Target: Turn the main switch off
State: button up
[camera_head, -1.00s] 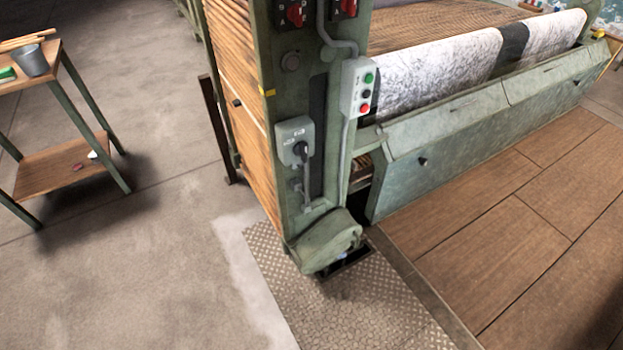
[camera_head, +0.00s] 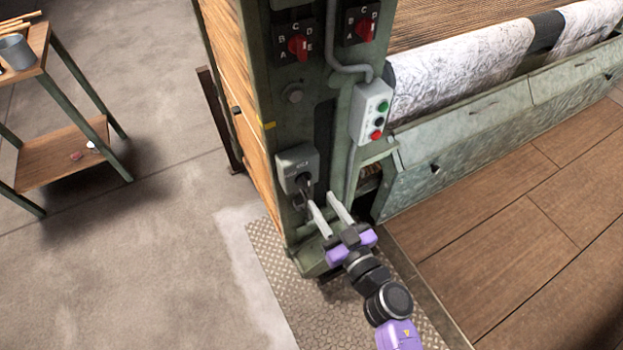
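A grey switch box (camera_head: 297,160) with white lettering is mounted low on the green machine column. It has a dark round hub with a handle (camera_head: 304,186) that points downward. I take this as the main switch; its lettering is too small to read for certain. My gripper (camera_head: 320,199) reaches up from the lower right, its two pale fingers apart with nothing between them. The fingertips appear just right of and below the handle. I cannot tell whether they touch it. The lower end of the handle is close to the left finger and hard to make out.
Two red rotary switches (camera_head: 298,46) (camera_head: 366,27) sit higher on the column. A push-button box (camera_head: 372,112) with green, black and red buttons hangs to the right on a conduit. A wooden trolley (camera_head: 62,152) stands at left, with open floor between.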

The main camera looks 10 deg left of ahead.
aim_at(309, 182)
jog(key=b+x, duration=0.1)
jog(key=x, duration=0.6)
jog(key=shift+w+a, duration=0.15)
jog(key=shift+c, duration=0.4)
grip_shut()
